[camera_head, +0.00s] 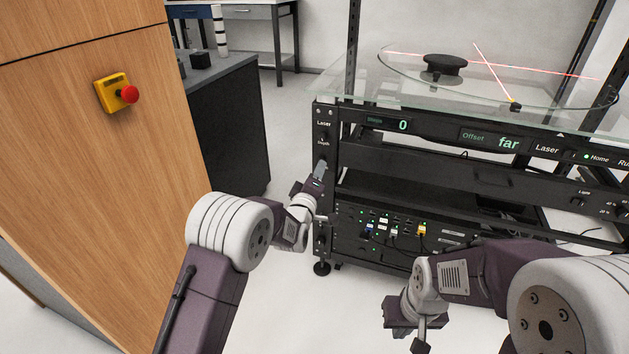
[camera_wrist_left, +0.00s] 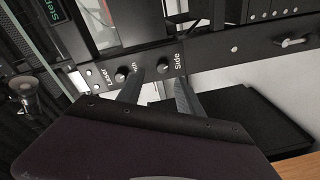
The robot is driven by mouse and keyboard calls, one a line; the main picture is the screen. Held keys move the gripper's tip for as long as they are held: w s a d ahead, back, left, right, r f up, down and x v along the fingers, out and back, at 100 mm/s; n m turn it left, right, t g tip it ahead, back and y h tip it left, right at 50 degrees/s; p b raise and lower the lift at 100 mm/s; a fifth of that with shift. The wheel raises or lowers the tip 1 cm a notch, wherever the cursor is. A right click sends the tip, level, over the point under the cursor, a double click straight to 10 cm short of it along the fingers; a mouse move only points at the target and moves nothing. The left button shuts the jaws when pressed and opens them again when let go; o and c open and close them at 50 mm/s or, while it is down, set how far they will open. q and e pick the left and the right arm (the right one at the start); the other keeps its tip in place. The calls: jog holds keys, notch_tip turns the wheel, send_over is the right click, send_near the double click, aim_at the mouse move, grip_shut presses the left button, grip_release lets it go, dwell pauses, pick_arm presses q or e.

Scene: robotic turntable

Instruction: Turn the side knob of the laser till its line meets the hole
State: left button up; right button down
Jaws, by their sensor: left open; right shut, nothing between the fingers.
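The laser panel runs down the left post of the rack, with the labels Laser and Depth readable in the head view. In the left wrist view the side knob (camera_wrist_left: 162,68) sits beside the label Side, and the depth knob (camera_wrist_left: 121,74) is beside the label Laser. My left gripper (camera_head: 319,171) is open at the post; its fingers (camera_wrist_left: 161,82) point at the side knob, one to each side in the picture. Contact cannot be told. Red laser lines (camera_head: 490,68) cross on the glass turntable (camera_head: 395,73). I cannot make out the hole. My right gripper (camera_head: 419,343) is shut and empty, low in front.
A black round knob-like piece (camera_head: 443,66) stands on the turntable. A wooden cabinet with a red emergency button (camera_head: 129,94) is on the left. Cables (camera_head: 421,232) plug in low on the rack.

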pick_arm(q)
jog(key=b+v, duration=0.2)
jog(key=v, duration=0.1)
jog(key=shift+s+f, duration=0.2)
pick_arm(e)
notch_tip(320, 180, down, 4)
jog(key=shift+r, duration=0.1)
pick_arm(q)
jog(key=shift+a, duration=0.1)
